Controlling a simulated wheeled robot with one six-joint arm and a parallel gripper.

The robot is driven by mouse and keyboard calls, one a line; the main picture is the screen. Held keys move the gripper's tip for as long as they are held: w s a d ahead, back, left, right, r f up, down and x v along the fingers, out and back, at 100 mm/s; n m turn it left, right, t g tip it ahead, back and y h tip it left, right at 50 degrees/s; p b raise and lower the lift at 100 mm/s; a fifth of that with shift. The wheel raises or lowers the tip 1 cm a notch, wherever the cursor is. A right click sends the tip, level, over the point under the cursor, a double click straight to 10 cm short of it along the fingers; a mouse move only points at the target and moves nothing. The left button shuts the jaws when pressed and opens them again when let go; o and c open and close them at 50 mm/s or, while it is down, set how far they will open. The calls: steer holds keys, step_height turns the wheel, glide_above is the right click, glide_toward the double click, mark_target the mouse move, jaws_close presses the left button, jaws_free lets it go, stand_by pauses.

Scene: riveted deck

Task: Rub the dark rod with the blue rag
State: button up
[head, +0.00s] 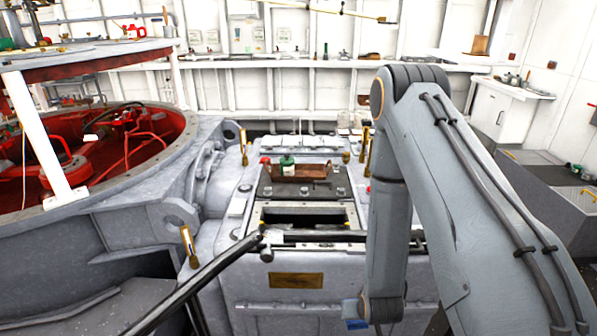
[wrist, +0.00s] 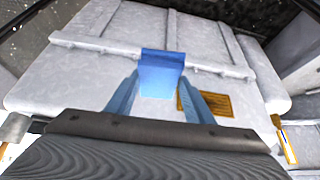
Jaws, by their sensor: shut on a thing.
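My gripper (wrist: 161,88) is shut on the blue rag (wrist: 163,62), which shows as a small folded blue block between the two fingertips in the wrist view. In the head view a bit of the blue rag (head: 356,324) shows low beside the end of my arm, at the bottom edge. A dark rod (head: 197,282) slants from the bottom left up to the front of the grey machine. Another dark bar (head: 318,237) runs level across the machine's front; I cannot tell which one the task means. The rag appears apart from both.
The grey machine block (head: 295,310) with a brass plate stands in front of me. A dark tray (head: 298,172) with a green bottle (head: 287,165) sits on top. A red-lined round pit (head: 160,130) is at left, and a grey sink unit (head: 560,195) at right.

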steer(key=p+v, duration=0.2)
steer(key=v, duration=0.1)
steer(key=w+p+v, duration=0.1)
steer(key=p+v, duration=0.1)
steer(key=p, duration=0.1)
steer(key=r+p+v, duration=0.1)
steer(key=p+v, duration=0.1)
steer(key=v, duration=0.1)
steer(key=shift+w+r, duration=0.25)
steer(key=shift+r, duration=0.1)
steer(key=w+a+r+n, duration=0.1)
steer(key=w+a+r, duration=0.2)
steer(key=r, duration=2.9)
steer(key=w+a+r+n+y, duration=0.1)
steer(key=w+a+r, duration=0.2)
steer(key=r, duration=3)
steer(key=w+a+r+n+y, duration=0.1)
steer(key=a+r, duration=1)
steer(key=r, duration=2.2)
steer(key=shift+w+n, duration=0.4)
steer(key=shift+w, duration=0.6)
steer(key=shift+w+r, duration=0.1)
steer(key=shift+r, duration=0.05)
